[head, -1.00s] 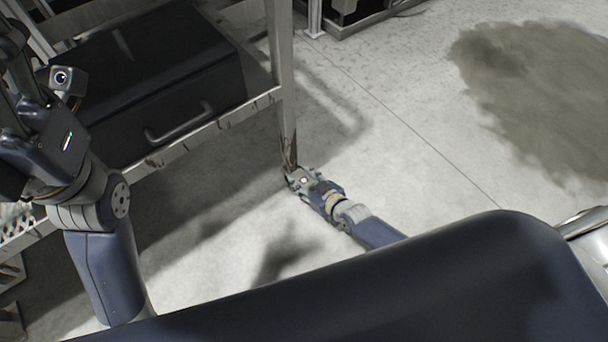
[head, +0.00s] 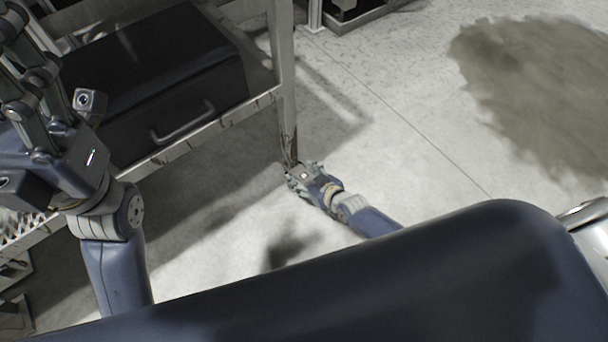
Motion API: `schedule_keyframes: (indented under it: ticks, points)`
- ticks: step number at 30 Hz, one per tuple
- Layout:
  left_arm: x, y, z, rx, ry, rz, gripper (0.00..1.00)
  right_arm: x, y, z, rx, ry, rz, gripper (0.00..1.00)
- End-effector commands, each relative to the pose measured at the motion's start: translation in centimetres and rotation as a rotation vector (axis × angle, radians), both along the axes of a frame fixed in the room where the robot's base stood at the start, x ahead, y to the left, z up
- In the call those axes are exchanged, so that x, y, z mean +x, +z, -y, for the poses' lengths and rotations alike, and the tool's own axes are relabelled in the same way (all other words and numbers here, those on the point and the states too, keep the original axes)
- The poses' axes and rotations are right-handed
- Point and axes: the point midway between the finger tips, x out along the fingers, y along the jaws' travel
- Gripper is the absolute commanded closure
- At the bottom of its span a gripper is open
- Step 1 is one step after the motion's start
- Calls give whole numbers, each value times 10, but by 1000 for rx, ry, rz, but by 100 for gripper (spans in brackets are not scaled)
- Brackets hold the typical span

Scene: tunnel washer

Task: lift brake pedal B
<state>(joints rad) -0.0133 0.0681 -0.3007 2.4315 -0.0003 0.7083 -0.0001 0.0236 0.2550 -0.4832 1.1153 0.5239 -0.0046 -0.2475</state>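My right gripper (head: 289,176) is low near the floor, at the foot of the cart's upright post (head: 285,110). Its fingers point toward the post's lower end, where the metal looks brown and worn. Brake pedal B cannot be made out; the gripper and the post's foot cover that spot. Whether the fingers touch anything, or how far apart they are, is too small to tell. My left gripper (head: 22,75) is raised at the upper left, with its fingers pointing up and its tips near or beyond the picture edge.
A black case (head: 150,85) with a handle lies on the cart's shelf (head: 215,128), beside my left arm. A dark stain (head: 540,85) covers floor at the upper right. Open concrete floor (head: 390,130) lies right of the post. Another metal frame (head: 345,22) stands at the top.

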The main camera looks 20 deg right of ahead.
Motion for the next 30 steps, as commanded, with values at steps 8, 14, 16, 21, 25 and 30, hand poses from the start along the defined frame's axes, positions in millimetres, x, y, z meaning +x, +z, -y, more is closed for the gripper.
schedule_keyframes:
  ticks: [8,14,16,21,25,30]
  points:
    - [0,1,0,0,1,0,40,0,1,0,1,0,2,40]
    - [0,1,0,0,1,1,40,-7,5,2,2,-1,3,40]
    - [0,1,0,0,1,1,40,-13,8,4,2,-1,3,40]
    - [0,1,0,0,1,1,40,-33,20,12,0,0,0,40]
    - [0,1,0,0,0,1,40,-50,31,18,0,0,0,40]
    - [0,0,0,0,0,1,40,-72,45,26,0,0,0,40]
